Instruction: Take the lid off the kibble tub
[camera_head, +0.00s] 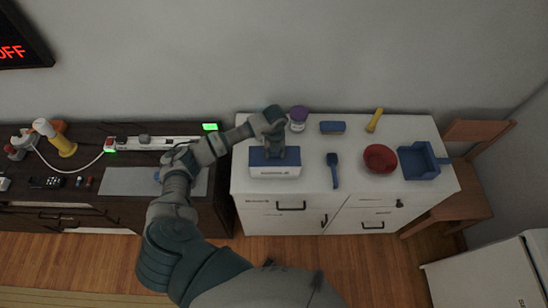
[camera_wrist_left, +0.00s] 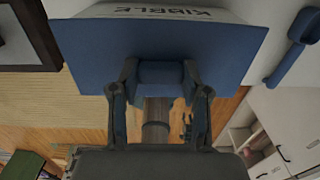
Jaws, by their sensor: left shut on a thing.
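The kibble tub (camera_head: 275,171) is a white box on the left front part of the white cabinet top. Its flat blue lid (camera_head: 257,157) lies on top of it, with no clear gap between them. In the left wrist view the lid (camera_wrist_left: 85,50) fills the upper middle, and the tub's white wall (camera_wrist_left: 225,13) with the word KIBBLE shows past its edge. My left gripper (camera_head: 275,149) is above the tub, pointing down. Its fingers are shut on the lid's blue handle (camera_wrist_left: 158,73). My right gripper is not in view.
The white cabinet top (camera_head: 300,196) also holds a purple-lidded jar (camera_head: 298,116), a blue brush (camera_head: 332,127), a yellow tool (camera_head: 375,120), a blue scoop (camera_head: 333,169), a red bowl (camera_head: 380,158) and a blue tray (camera_head: 420,164). Bare surface shows between the tub and the scoop.

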